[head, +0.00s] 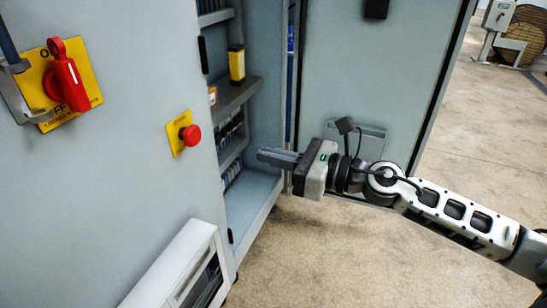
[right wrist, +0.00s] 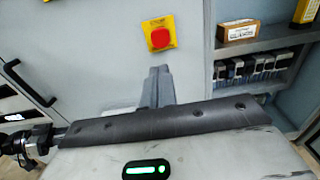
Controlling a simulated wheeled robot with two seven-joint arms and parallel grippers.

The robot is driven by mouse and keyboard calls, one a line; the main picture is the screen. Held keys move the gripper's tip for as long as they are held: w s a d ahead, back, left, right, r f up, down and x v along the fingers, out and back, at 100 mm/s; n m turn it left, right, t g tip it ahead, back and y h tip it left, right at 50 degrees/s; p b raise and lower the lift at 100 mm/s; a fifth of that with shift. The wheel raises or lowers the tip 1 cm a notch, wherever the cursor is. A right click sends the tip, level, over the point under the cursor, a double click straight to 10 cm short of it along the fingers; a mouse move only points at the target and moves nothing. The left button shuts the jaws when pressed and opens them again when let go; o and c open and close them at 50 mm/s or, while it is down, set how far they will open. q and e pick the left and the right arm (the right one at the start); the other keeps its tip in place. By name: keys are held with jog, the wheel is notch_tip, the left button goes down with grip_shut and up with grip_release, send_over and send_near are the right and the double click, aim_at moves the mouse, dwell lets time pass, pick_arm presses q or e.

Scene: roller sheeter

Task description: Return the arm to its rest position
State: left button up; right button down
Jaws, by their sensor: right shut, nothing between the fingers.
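My right gripper (head: 278,157) is in the middle of the head view, its arm coming in from the right. Its fingers are shut and empty, pointing left in front of the open electrical cabinet (head: 262,130). In the right wrist view the closed fingers (right wrist: 158,85) point toward the cabinet front, below a red push button (right wrist: 162,36) on a yellow plate. The fingers appear apart from the cabinet.
The cabinet door (head: 375,85) stands open behind my right arm. A red rotary switch (head: 68,82) and the red button (head: 190,134) sit on the front panel. Shelves hold a small box (right wrist: 239,31) and several modules. The floor (head: 350,260) is clear below the arm.

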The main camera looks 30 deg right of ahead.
dwell(0.3)
pick_arm(q)
jog(key=r+p, duration=0.1)
jog(key=p, duration=0.2)
jog(key=r+p, duration=0.1)
jog(key=p, duration=0.1)
jog(key=shift+a+r+g+p, duration=0.1)
jog(key=shift+a+g+p, duration=0.2)
jog(key=shift+p, duration=0.1)
pick_arm(e)
jog(key=s+a+f+n+g+h, duration=0.1)
jog(key=s+a+f+n+h, duration=0.3)
jog(key=s+f+n, duration=0.4)
jog(key=s+a+f+n+g+h, duration=0.2)
jog(key=s+a+f+n+h, duration=0.2)
jog(key=n, duration=1.8)
jog(key=s+f, duration=0.3)
jog(key=f, duration=0.4)
jog(key=shift+s, duration=0.4)
pick_arm(q)
jog(key=shift+s+y, duration=0.1)
jog(key=shift+y, duration=0.2)
